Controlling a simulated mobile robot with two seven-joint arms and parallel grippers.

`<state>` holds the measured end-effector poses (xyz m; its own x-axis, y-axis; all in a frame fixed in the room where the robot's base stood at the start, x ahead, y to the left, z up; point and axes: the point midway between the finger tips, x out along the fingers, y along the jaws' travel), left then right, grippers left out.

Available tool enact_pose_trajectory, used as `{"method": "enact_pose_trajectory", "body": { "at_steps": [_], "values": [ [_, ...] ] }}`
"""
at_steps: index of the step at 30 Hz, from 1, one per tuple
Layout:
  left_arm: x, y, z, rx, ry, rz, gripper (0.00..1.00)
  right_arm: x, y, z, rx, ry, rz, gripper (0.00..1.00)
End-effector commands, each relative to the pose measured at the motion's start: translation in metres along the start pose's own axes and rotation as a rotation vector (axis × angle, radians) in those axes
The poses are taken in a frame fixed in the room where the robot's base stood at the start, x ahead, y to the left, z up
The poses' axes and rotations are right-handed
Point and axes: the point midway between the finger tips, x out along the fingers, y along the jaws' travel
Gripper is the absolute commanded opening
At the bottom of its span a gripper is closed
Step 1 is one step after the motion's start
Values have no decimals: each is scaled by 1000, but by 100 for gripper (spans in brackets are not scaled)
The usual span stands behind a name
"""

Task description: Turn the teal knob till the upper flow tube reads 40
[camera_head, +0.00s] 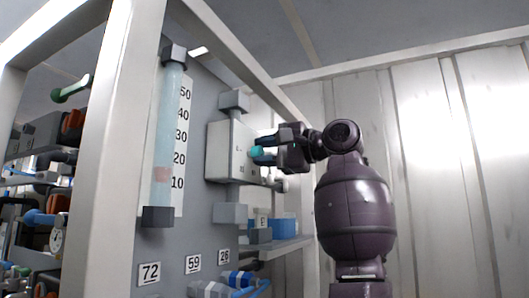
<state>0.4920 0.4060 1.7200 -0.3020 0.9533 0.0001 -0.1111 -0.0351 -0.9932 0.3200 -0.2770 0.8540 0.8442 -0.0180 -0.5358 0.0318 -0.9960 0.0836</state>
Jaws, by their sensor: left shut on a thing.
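The upper flow tube (169,130) is a clear, pale blue upright tube between dark end blocks, beside a white scale (182,200) marked 10 to 50. A reddish float (163,174) sits in it between the 10 and 20 marks, at about 14. The teal knob (257,151) is on the front of a white box (219,150) right of the tube. My left gripper (265,150) is shut on the knob, and its dark fingers hide part of it. My right gripper is not in view.
Number plates 72 (149,273), 59 (193,263) and 26 (224,256) are on the grey panel. Pale frame posts (113,150) stand at the left. Blue fittings (238,279) and a shelf with a blue box (284,228) are below. Pipes and valves crowd the far left.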

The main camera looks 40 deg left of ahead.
Motion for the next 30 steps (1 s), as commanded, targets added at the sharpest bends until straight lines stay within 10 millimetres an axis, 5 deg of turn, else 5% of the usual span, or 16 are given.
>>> {"method": "enact_pose_trajectory", "body": {
  "at_steps": [3,4,8,20,30],
  "values": [
    [0,0,0,1,-2,0,8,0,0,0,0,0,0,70],
    [0,0,0,1,-2,0,36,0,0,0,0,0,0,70],
    [0,0,0,1,-1,0,56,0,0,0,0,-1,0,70],
    [-7,0,0,2,1,0,57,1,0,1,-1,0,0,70],
    [-64,0,0,3,2,-1,57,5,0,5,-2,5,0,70]
  ]
}}
